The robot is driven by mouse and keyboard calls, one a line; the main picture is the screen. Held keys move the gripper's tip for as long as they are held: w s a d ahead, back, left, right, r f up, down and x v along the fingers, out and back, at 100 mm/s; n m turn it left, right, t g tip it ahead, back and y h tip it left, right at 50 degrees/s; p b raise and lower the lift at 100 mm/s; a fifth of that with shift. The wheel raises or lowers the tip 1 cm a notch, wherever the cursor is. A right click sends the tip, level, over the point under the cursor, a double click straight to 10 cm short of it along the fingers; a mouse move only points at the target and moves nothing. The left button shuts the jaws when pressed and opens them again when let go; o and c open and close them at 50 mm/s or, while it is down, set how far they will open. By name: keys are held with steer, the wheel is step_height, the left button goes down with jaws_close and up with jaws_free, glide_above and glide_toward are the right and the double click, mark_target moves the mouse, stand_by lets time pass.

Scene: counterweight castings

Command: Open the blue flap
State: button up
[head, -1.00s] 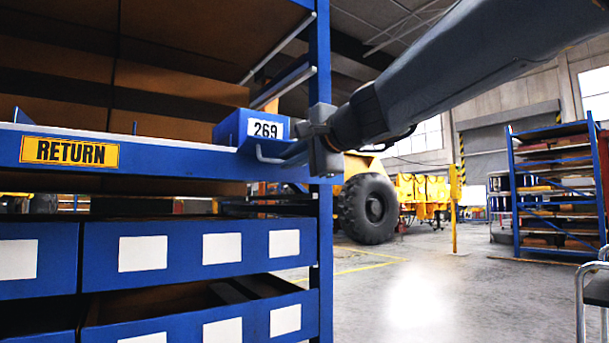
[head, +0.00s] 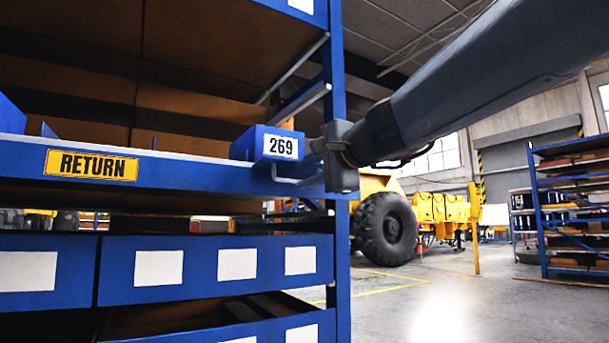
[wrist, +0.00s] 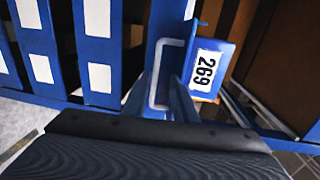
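A blue box-like part with a white label 269 (head: 280,147) stands at the right end of the blue shelf edge. It also shows right of centre in the wrist view (wrist: 205,68). A pale U-shaped handle (wrist: 153,72) is beside it on a blue surface; in the head view it shows just below the label. I cannot tell for certain which blue panel is the flap. My gripper (head: 312,168) is at the handle, its fingers pointing left. In the wrist view the fingers lie close by the handle; whether they grip it is unclear.
A yellow RETURN sign (head: 92,165) is on the shelf edge. Blue drawers with white labels (head: 158,268) are below, and brown cartons (head: 200,60) above. A blue upright post (head: 338,250) ends the rack. A yellow vehicle (head: 385,225) stands behind; the floor at right is open.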

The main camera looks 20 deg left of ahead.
steer(key=shift+d, duration=0.1)
steer(key=p+v, duration=0.1)
steer(key=v, duration=0.6)
steer(key=shift+s+d, duration=0.25)
